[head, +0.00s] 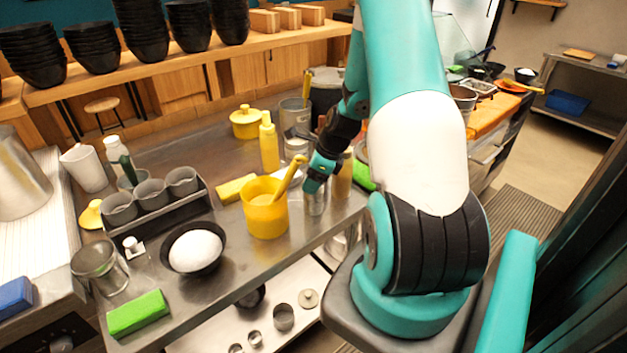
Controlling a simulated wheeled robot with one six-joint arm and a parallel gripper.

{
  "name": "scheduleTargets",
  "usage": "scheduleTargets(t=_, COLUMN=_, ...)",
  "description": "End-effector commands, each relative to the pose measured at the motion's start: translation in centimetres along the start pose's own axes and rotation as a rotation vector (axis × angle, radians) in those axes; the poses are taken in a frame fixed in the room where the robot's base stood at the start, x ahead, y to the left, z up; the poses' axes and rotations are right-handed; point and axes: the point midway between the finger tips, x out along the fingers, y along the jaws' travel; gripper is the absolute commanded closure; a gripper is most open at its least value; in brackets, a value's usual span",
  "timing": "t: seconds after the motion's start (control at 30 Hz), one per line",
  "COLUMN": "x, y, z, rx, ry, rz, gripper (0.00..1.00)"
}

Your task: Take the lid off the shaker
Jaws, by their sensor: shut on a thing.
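The shaker (316,203) is a small grey metal cylinder standing upright near the right part of the steel counter, just right of a yellow pitcher. My gripper (315,184), with teal fingers, reaches down onto its top from above and is shut there. The lid at the top is mostly hidden by the fingers. I cannot tell whether the lid is apart from the body.
The yellow pitcher (265,217) with a yellow-handled tool stands close on the left. A tan bottle (343,180) stands close on the right. Behind are a yellow squeeze bottle (269,146) and a clear container (295,125). A black bowl (193,270) holds something white.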

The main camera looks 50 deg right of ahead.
Motion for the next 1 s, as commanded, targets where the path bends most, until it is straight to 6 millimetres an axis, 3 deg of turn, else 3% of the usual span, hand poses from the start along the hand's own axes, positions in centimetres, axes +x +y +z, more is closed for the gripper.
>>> scheduleTargets(t=0.47, x=-1.9, y=0.0, z=0.8, rx=-0.001, ry=0.0, rz=0.0, gripper=0.46)
scheduleTargets(t=1.0, x=-9.7, y=0.2, z=4.3, rx=-0.005, ry=0.0, rz=0.002, gripper=0.46)
